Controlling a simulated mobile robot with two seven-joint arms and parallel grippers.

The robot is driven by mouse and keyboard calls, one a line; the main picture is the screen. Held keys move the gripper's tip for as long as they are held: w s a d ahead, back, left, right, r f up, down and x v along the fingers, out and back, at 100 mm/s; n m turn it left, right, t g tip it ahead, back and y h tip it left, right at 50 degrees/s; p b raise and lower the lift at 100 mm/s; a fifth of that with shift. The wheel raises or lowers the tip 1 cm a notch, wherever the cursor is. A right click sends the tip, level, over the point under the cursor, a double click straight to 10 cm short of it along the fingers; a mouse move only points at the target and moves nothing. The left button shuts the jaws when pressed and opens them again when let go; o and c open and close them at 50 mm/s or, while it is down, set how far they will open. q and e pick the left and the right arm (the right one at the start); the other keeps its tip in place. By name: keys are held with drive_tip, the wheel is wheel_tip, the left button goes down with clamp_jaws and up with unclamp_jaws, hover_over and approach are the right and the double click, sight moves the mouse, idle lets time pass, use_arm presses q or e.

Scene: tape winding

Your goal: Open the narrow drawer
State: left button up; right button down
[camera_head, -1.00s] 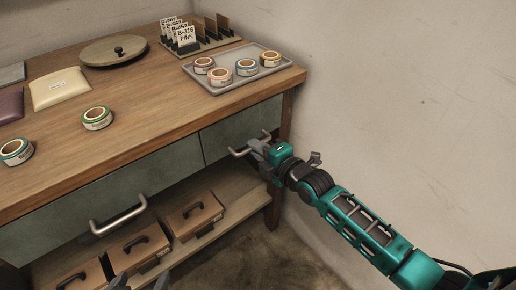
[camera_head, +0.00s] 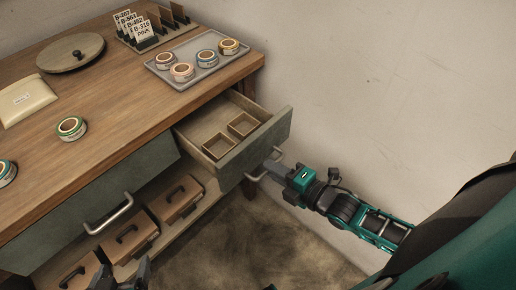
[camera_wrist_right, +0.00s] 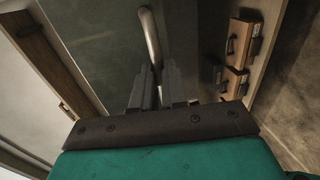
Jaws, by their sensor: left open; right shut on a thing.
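The narrow drawer (camera_head: 240,140) at the right end of the table is pulled well out in the head view. Two small open wooden boxes (camera_head: 243,124) sit inside it. My right gripper (camera_head: 274,168) is shut on the drawer's metal handle (camera_head: 255,176). In the right wrist view, the handle (camera_wrist_right: 150,38) runs between the fingers (camera_wrist_right: 158,88). My left gripper (camera_head: 122,278) shows at the bottom edge of the head view, open, in front of the lower shelf and apart from the drawer.
The wide drawer (camera_head: 75,205) to the left is shut. Brown cases (camera_head: 174,197) stand on the lower shelf. A grey tray (camera_head: 205,78) with several tape rolls, a round lid (camera_head: 70,53) and a card rack (camera_head: 150,40) are on the tabletop. A wall is close on the right.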

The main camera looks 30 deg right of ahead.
drive_tip(key=v, duration=0.2)
drive_tip(key=shift+s+d+f+p, duration=0.15)
drive_tip(key=shift+s+f+p, duration=0.1)
drive_tip(key=shift+s+p, duration=0.15)
drive_tip(key=c, duration=1.2)
unclamp_jaws()
drive_tip(key=shift+o, duration=0.2)
drive_tip(key=p+v, duration=0.1)
drive_tip(key=v, duration=1.2)
